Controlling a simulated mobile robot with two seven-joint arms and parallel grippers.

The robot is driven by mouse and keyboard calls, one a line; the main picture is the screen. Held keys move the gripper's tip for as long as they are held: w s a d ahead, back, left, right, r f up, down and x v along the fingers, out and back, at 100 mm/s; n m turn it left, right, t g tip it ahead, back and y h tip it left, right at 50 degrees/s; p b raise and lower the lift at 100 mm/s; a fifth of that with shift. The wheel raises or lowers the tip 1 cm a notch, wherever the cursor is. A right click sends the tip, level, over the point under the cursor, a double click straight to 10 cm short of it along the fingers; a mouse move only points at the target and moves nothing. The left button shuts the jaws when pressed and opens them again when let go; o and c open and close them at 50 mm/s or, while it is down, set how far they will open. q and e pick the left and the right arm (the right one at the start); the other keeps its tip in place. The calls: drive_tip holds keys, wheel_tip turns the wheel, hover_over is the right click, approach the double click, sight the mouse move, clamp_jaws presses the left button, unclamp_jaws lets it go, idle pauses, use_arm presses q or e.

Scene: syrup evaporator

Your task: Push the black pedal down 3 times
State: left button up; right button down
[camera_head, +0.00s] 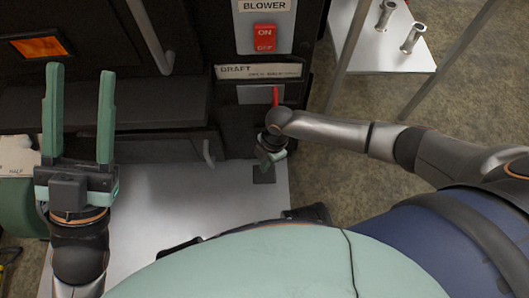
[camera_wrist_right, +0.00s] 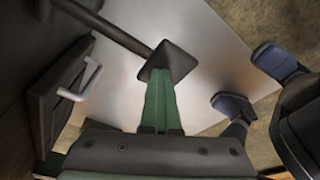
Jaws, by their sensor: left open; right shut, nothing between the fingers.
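The black pedal (camera_head: 264,176) is a small dark square pad low over the silver floor plate, below the draft panel. In the right wrist view the pedal (camera_wrist_right: 178,62) is a dark diamond pad on a dark bar that runs to the upper left. My right gripper (camera_head: 267,163) is shut and empty, pointing down at the pedal. Its green fingertips (camera_wrist_right: 160,74) overlap the pad's near edge in the wrist view; whether they touch it I cannot tell. My left gripper (camera_head: 79,70) is open and empty, far to the left of the pedal.
The dark evaporator front carries a red blower switch (camera_head: 264,38) and a draft panel (camera_head: 258,71) with a red lever (camera_head: 275,96). A metal handle (camera_head: 207,152) sticks out left of the pedal. A white shelf (camera_head: 385,45) stands at the upper right.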

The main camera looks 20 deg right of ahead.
drive_tip(key=shift+w+d+f, duration=0.1)
drive_tip(key=shift+w+f, duration=0.1)
drive_tip(key=shift+f, duration=0.85)
drive_tip(key=shift+w+d+f, duration=0.1)
drive_tip(key=shift+w+f, duration=0.05)
drive_tip(key=shift+f, duration=0.9)
drive_tip(key=shift+r+p, duration=0.4)
drive_tip(key=shift+r, duration=0.1)
drive_tip(key=r+p, duration=0.1)
drive_tip(key=p, duration=0.1)
drive_tip(key=r+p, duration=0.1)
drive_tip(key=r, duration=0.1)
drive_tip(key=shift+s+r+p, duration=0.25)
drive_tip(key=shift+s+p, duration=0.1)
drive_tip(key=shift+p, duration=0.05)
drive_tip(key=r+p, duration=0.3)
drive_tip(key=shift+s+a+r, duration=0.1)
drive_tip(key=shift+s+a, duration=0.15)
drive_tip(key=shift+s, duration=0.1)
use_arm(q)
wheel_tip(320, 180, up, 9)
drive_tip(key=shift+s+a+t, duration=0.25)
drive_tip(key=shift+a+t, duration=0.05)
drive_tip(key=shift+a, duration=0.15)
drive_tip(key=shift+w+a+f, duration=0.1)
drive_tip(key=shift+f, duration=0.1)
use_arm(e)
drive_tip(key=shift+f, duration=0.2)
